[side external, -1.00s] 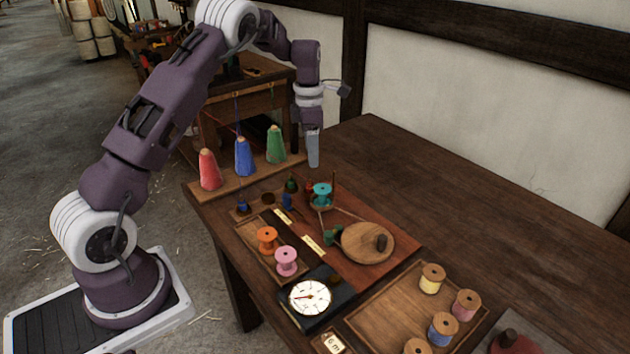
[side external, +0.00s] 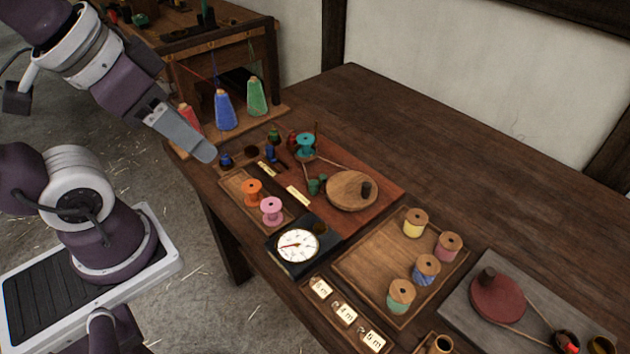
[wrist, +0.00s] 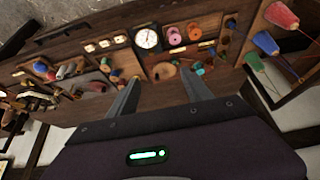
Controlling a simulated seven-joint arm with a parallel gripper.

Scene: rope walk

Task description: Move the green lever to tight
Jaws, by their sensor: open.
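A small green-topped lever (side external: 274,134) stands at the back left of the reddish board, beside a blue lever (side external: 271,153) and a red one (side external: 292,140). Two cream label plates, one nearer the levers (side external: 267,169) and one further right (side external: 298,195), are too small to read. My gripper (side external: 206,153) hangs above the table's left end, left of the levers and apart from them. In the wrist view its two fingers (wrist: 163,90) are spread with nothing between them. I cannot pick out the green lever surely in that view.
Red, blue (side external: 224,110) and green (side external: 256,97) cones stand behind the gripper. Orange (side external: 252,192) and pink (side external: 271,210) spools and a white dial (side external: 297,245) lie in front. A wooden disc (side external: 352,190) and a spool tray (side external: 370,262) are to the right. The table's back right is clear.

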